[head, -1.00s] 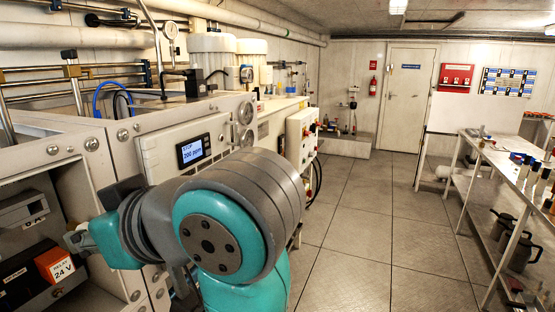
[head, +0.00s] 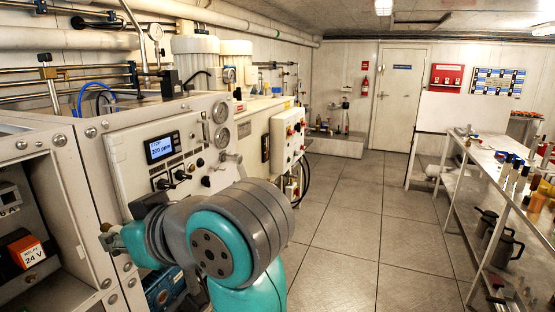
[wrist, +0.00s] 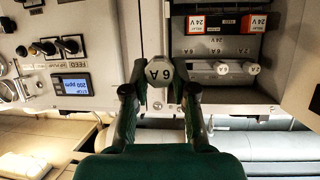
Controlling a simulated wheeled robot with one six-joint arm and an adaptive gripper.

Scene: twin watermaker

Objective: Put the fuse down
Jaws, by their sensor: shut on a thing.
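The fuse (wrist: 160,73) is a pale hexagonal-faced piece marked 6A. In the wrist view it sits between the fingertips of my gripper (wrist: 160,86), which is shut on it. In the head view my gripper (head: 112,238) is at the left end of my arm, in front of the cabinet's frame, and the fuse is hard to make out there. In the wrist view the fuse is in front of the panel strip between the display panel and the open bay. Whether it touches anything behind is unclear.
In the head view, a workbench (head: 487,168) with bottles stands at right. The floor (head: 345,225) between is clear.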

